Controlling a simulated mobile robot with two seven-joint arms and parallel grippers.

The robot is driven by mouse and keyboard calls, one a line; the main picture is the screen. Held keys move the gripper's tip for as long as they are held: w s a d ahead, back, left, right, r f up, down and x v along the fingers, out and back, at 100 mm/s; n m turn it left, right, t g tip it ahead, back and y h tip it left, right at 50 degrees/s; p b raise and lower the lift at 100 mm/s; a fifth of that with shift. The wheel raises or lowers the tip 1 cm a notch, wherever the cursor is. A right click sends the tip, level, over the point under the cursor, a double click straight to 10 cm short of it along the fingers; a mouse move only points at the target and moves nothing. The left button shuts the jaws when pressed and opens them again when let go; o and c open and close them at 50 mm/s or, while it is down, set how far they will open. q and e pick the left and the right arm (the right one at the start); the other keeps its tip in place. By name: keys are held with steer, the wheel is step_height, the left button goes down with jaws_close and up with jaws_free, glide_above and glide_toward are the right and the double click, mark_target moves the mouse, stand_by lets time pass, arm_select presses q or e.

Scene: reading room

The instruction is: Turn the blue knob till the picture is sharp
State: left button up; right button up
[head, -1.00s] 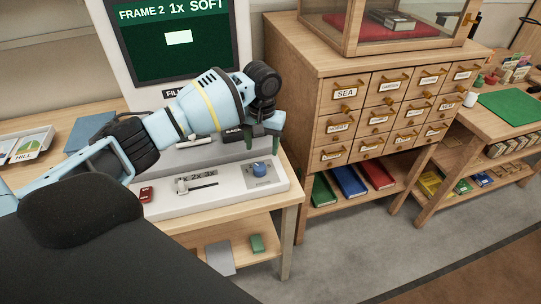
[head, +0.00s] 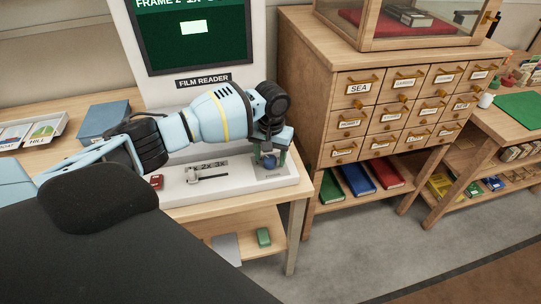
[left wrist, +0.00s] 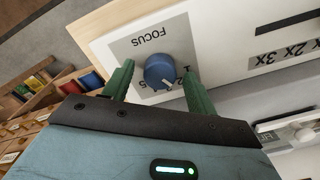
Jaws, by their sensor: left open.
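The blue knob (left wrist: 160,70) sits on a grey panel marked FOCUS in the left wrist view, with a white pointer mark on it. In the head view the knob (head: 269,162) is partly covered by my left gripper (head: 270,158). In the left wrist view the green fingers of my left gripper (left wrist: 158,84) are open, one on each side of the knob, with gaps visible. The film reader's screen (head: 194,35) is dark green with a pale bright patch; its top line is cut off by the frame. My right gripper is not in view.
The film reader's white base (head: 225,190) carries a lever (head: 205,178) by a 2x 3x scale and a red part (head: 156,182) at left. A wooden drawer cabinet (head: 330,105) stands close on the right. Blue box (head: 104,122) and card trays (head: 40,133) lie left.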

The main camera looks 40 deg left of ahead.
arm_select(q)
steer(key=c, duration=1)
steer(key=shift+r+m+p, duration=0.2)
steer(key=shift+m+p, duration=0.55)
steer(key=shift+m, duration=0.25)
steer(key=shift+f+m+p, duration=0.1)
steer(key=shift+m+p, duration=0.55)
steer(key=shift+m, duration=1.15)
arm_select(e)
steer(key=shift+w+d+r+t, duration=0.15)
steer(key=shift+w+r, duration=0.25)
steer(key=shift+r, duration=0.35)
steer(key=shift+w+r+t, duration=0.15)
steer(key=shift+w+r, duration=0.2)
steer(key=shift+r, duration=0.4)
arm_select(q)
steer(key=shift+f, duration=0.1)
steer(key=o, duration=1)
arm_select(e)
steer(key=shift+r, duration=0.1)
